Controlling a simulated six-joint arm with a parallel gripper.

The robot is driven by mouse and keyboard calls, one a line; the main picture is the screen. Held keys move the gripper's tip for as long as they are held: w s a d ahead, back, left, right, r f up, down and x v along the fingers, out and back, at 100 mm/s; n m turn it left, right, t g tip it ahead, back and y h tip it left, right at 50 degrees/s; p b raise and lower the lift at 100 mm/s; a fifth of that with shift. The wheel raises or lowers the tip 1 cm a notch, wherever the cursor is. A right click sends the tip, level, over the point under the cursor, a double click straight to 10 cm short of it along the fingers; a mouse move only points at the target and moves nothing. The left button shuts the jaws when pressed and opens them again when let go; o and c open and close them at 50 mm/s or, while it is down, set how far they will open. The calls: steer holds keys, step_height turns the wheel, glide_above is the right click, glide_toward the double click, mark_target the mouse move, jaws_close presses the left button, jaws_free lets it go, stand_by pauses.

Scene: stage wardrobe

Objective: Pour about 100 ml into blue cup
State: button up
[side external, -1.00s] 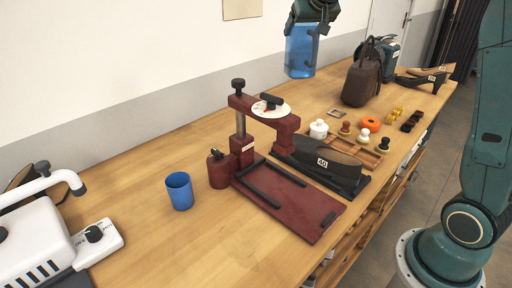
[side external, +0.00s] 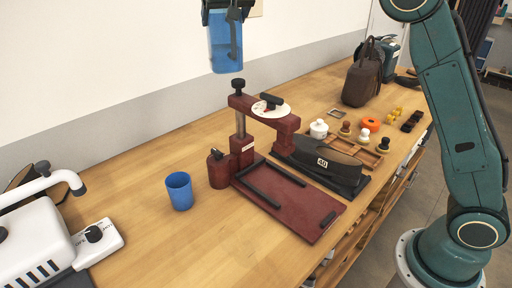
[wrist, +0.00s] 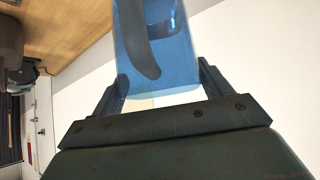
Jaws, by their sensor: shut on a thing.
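The blue cup (side external: 179,191) stands upright and open on the wooden bench, left of the dark red press. My gripper (side external: 228,10) is high above the bench, shut on a translucent blue pitcher (side external: 226,48) that hangs upright, above and to the right of the cup. In the wrist view the pitcher (wrist: 158,50) sits between the two dark fingers (wrist: 160,95), with its dark handle showing. I cannot tell the liquid level in the pitcher. The inside of the cup is too small to read.
The dark red press (side external: 262,125) rises below the pitcher, with a dark red bottle (side external: 218,169) beside the cup. A white machine (side external: 35,240) fills the left end. Bench is clear in front of the cup.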

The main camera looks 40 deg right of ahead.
steer(key=s+a+f+m, duration=0.1)
steer(key=s+a+f, duration=0.1)
steer(key=a+f, duration=0.6)
steer(key=s+a+f+h, duration=0.1)
steer(key=s+a+f, duration=0.15)
steer(key=a, duration=0.95)
steer(key=s+a+f+m, duration=0.1)
steer(key=s+a+f, duration=0.1)
steer(key=a+f, duration=0.6)
steer(key=s+a+f+m+g+h, duration=0.1)
steer(key=s+a+f, duration=0.5)
steer(key=a, duration=0.2)
steer(key=shift+s+a, duration=0.15)
steer(key=shift+a, duration=0.25)
